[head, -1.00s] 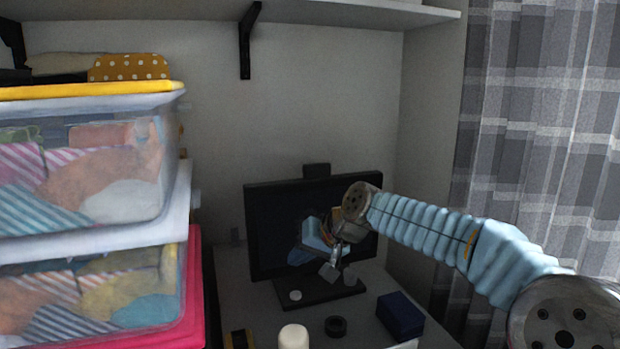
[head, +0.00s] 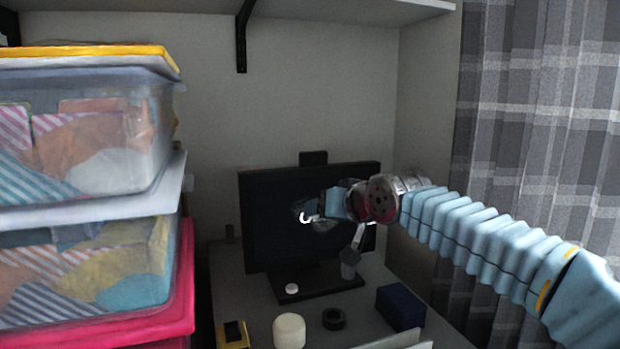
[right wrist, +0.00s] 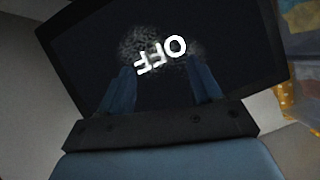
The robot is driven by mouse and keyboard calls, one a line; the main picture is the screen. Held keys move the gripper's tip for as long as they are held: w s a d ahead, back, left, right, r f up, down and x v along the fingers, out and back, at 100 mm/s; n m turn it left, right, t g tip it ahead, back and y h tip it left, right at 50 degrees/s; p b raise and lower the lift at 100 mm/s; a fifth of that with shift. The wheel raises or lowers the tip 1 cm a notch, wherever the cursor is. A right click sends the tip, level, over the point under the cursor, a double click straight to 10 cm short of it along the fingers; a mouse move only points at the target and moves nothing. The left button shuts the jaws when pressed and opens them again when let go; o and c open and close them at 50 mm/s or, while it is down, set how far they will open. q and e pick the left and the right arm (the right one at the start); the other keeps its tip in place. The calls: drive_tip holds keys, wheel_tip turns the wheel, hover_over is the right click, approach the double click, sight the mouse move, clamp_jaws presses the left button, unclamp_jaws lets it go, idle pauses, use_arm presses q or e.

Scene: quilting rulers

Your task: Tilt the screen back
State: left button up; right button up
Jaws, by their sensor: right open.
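The screen (head: 268,240) is a dark monitor that stands upright on a flat black base (head: 318,284) on the desk. My right gripper (head: 318,212) is in front of the screen face, near its middle, with the arm coming in from the right. In the right wrist view my right gripper (right wrist: 160,88) has its two blue fingers apart, with nothing between them. The screen (right wrist: 85,50) fills much of that view, and white "OFF" lettering shows beyond the fingertips. I cannot tell whether the fingertips touch the screen. My left gripper is out of view.
Stacked clear fabric bins (head: 85,265) stand at the left. On the desk (head: 228,293) are a white cylinder (head: 289,331), a black ring (head: 334,319), a navy box (head: 400,307) and a yellow-and-black item (head: 233,335). A plaid curtain (head: 540,120) hangs at the right.

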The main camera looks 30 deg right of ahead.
sight(315, 158)
drive_tip(key=o, duration=0.4)
drive_tip(key=s+r+t+h+b, duration=0.1)
drive_tip(key=r, duration=0.2)
drive_tip(key=s+a+r+n+t+h+b, duration=0.1)
drive_tip(key=s+r+t, duration=0.1)
drive_tip(key=r, duration=0.1)
drive_tip(key=s+a+r+t+h+b, duration=0.1)
drive_tip(key=s+r, duration=0.1)
drive_tip(key=r, duration=0.1)
drive_tip(key=shift+n, duration=0.4)
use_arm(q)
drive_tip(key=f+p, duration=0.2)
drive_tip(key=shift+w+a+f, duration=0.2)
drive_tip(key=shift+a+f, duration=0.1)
use_arm(e)
drive_tip(key=x, duration=1.3)
drive_tip(key=shift+w+r, duration=0.4)
